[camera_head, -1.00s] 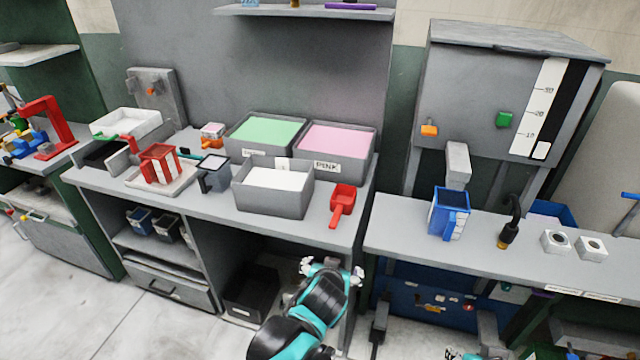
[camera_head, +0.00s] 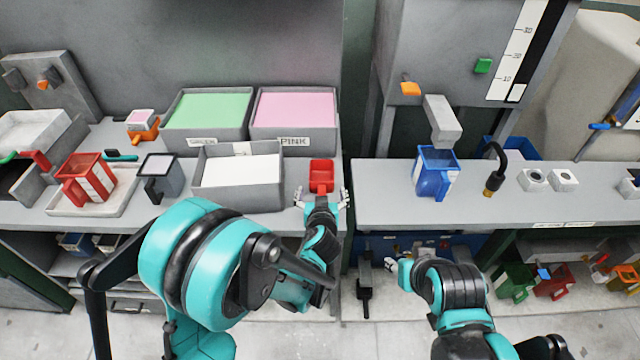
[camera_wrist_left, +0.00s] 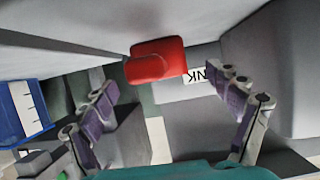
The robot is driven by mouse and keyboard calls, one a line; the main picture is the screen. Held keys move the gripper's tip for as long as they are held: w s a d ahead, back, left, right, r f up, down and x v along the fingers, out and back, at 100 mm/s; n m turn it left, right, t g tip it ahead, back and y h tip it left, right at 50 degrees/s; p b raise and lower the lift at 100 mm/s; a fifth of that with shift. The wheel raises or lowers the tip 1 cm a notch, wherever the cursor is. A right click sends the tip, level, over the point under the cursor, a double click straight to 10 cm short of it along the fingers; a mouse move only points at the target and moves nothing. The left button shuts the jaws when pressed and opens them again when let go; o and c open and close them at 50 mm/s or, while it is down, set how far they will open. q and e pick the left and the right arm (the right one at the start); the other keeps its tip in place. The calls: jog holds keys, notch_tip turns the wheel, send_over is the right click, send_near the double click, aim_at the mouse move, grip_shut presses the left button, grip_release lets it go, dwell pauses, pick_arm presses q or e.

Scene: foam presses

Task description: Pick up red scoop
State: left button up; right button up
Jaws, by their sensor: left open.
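The red scoop (camera_head: 321,174) lies on the grey bench near its right end, just right of the bin of white material. My left gripper (camera_head: 322,197) is at the front edge of the bench. Its fingers are spread on either side of the scoop's near end, and the handle is mostly hidden by the gripper. In the left wrist view the scoop (camera_wrist_left: 158,60) shows between the two purple-padded fingers (camera_wrist_left: 165,88), with gaps on both sides. My right gripper (camera_head: 388,263) is lower, in front of the gap between the benches; its jaws are unclear.
The white-filled bin (camera_head: 236,199) stands close left of the scoop, and the pink bin (camera_head: 295,142) stands behind it. The bench's right edge is close by. A blue container (camera_head: 434,176) stands on the right bench. A red container (camera_head: 88,180) is at left.

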aim_at(322, 186)
pick_arm(q)
jog(key=b+x, duration=0.1)
jog(key=x, duration=0.3)
jog(key=shift+r, duration=0.15)
jog(key=c, duration=1.3)
jog(key=shift+c, duration=0.2)
